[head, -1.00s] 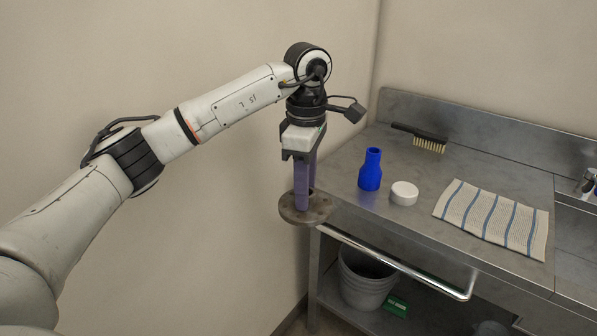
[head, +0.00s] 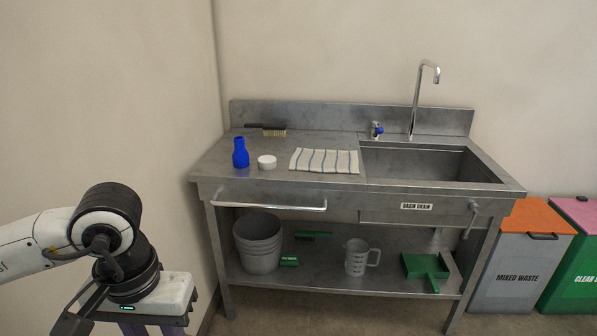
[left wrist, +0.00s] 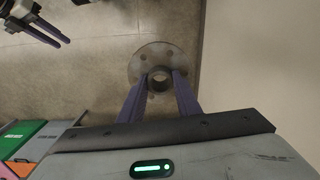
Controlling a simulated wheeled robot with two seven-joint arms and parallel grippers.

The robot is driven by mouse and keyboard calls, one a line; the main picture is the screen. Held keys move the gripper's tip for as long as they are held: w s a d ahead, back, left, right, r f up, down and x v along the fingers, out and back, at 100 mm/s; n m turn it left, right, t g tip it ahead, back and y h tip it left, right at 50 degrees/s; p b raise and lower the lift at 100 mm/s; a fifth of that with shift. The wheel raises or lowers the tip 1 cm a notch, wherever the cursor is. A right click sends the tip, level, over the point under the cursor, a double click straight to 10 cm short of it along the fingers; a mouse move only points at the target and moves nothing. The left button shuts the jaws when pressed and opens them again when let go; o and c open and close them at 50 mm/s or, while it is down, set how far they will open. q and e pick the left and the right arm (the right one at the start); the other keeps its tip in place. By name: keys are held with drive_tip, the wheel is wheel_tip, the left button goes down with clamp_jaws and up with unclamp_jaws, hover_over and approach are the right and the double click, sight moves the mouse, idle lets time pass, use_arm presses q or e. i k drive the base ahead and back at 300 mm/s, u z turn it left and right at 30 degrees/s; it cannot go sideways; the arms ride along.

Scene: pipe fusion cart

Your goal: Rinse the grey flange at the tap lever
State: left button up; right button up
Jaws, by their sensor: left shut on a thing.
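The grey flange (left wrist: 146,56), a round plate with bolt holes and a central hub, is in the left wrist view. My left gripper (left wrist: 160,80) is shut on its hub, with the purple fingers on either side. In the head view the flange is below the frame, and only my left wrist and gripper body show at the lower left. The blue tap lever (head: 377,131) is at the back of the sink (head: 425,163), left of the tall tap (head: 415,98). My right gripper (left wrist: 45,30) shows at the upper left of the wrist view, open and empty.
On the bench (head: 222,165) are a brush (head: 270,131), a blue bottle (head: 240,154), a white puck (head: 267,162) and a striped cloth (head: 324,161). A rail (head: 268,206) juts from its front. Bins (head: 521,262) stand at right. Floor lies under the flange.

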sight(375, 124)
drive_tip(key=z, duration=0.75)
drive_tip(key=i, duration=0.65)
drive_tip(key=z, duration=1.15)
drive_tip(key=i, duration=1.6)
drive_tip(key=u, duration=1.1)
drive_tip(key=i, duration=0.75)
drive_tip(key=u, duration=0.75)
